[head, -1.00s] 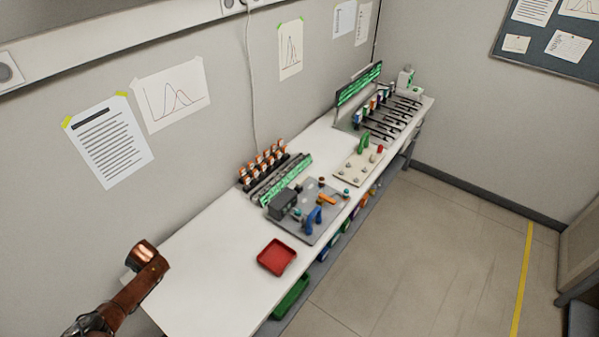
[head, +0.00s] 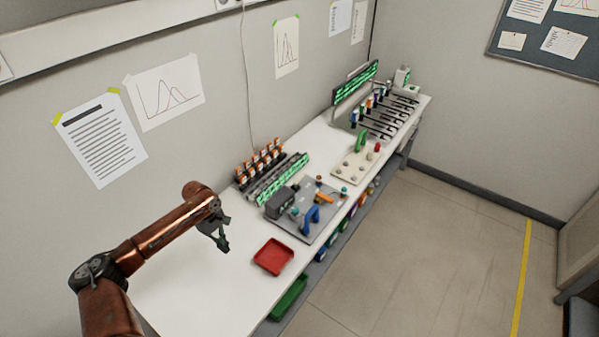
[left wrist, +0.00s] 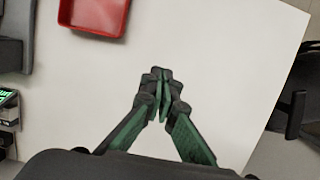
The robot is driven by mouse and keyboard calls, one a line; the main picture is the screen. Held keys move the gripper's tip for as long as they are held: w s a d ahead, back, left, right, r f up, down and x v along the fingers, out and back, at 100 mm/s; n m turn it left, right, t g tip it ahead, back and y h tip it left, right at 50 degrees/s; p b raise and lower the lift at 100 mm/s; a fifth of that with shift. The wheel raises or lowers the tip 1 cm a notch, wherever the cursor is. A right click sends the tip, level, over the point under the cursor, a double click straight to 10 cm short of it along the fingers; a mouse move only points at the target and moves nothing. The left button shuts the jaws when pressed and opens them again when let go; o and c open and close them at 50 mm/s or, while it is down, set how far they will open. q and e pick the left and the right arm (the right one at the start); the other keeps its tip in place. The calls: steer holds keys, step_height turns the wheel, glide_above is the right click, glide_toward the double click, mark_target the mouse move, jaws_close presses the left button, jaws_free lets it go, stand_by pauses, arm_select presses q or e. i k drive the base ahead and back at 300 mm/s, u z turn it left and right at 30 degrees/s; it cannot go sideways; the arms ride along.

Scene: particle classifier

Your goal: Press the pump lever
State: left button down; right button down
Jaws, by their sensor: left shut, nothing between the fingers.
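I cannot tell for sure which part is the pump lever. A grey plate (head: 306,190) in the middle of the bench carries a dark box (head: 281,203), a blue curved handle (head: 312,214), an orange piece (head: 324,197) and several small knobs. A green handle (head: 361,139) stands on a beige plate (head: 346,167) farther along. My left gripper (head: 223,246) hangs over the white bench, left of the grey plate and the red tray. In the left wrist view its fingertips (left wrist: 160,93) meet and hold nothing, with bare bench below. My right gripper is not in view.
A red tray (head: 273,256) lies near the front edge of the white bench (head: 205,300). A rack with orange-topped parts (head: 259,165) stands by the wall. A rack with a green display (head: 356,84) is at the far end. A green bin (head: 289,297) is below the bench.

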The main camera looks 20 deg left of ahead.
mark_target(302, 175)
steer(key=i, duration=2)
